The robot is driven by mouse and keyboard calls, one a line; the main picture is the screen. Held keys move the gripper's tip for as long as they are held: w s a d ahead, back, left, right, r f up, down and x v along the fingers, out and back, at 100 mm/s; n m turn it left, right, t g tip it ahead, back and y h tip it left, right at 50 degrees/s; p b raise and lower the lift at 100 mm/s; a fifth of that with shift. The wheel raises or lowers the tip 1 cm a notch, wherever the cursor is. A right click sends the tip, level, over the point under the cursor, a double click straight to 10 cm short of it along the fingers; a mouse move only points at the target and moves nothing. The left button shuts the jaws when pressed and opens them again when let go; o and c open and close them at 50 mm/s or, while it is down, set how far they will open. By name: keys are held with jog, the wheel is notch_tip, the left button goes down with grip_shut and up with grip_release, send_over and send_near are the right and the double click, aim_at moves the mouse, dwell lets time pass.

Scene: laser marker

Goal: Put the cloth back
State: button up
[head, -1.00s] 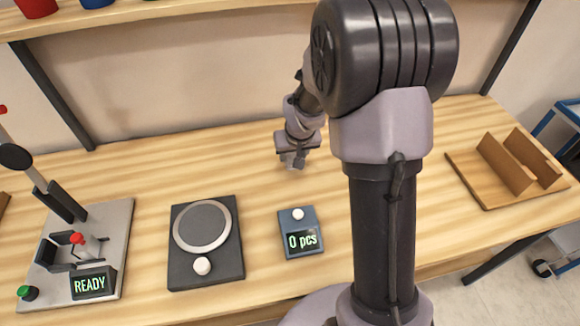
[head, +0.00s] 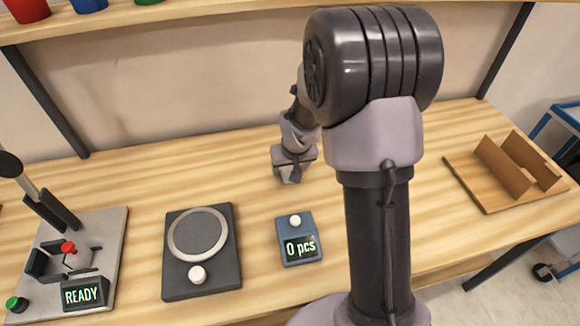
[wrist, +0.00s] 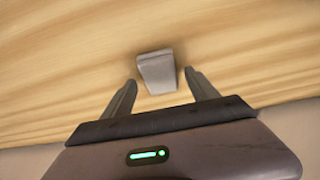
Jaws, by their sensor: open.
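A small, light grey folded piece that looks like the cloth (wrist: 156,72) lies on the wooden table, seen in the wrist view just ahead of and between my fingertips. My gripper (wrist: 160,82) is open, with one finger on each side of it and a gap to both; it is not gripped. In the head view my gripper (head: 290,174) points down close over the table behind the counter box. I cannot tell the cloth apart from the gripper there.
A blue-grey counter box (head: 298,251) reading "0 pcs" stands in front of my gripper. A dark round-plate device (head: 170,276) and a marker fixture (head: 103,255) reading "READY" are to the left. A shelf with cups runs above.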

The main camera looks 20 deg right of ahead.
jog(key=a+p+v, duration=0.1)
jog(key=p+v, duration=0.1)
jog(key=v, duration=0.8)
jog(key=s+a+f+p+v, duration=0.1)
jog(key=a+p+v, duration=0.1)
jog(key=v, duration=0.8)
jog(key=s+a+r+y, duration=0.1)
jog(key=s+a+r, duration=0.1)
jog(key=s, duration=0.4)
jog(key=s+a+r+m+t+y, duration=0.1)
jog(key=s+a+r, duration=0.2)
jog(key=s, duration=0.3)
jog(key=s+a+r+m+y, duration=0.1)
jog(key=s+a+r, duration=0.2)
jog(key=s, duration=0.3)
jog(key=shift+a+r, duration=0.25)
jog(key=shift+a, duration=0.6)
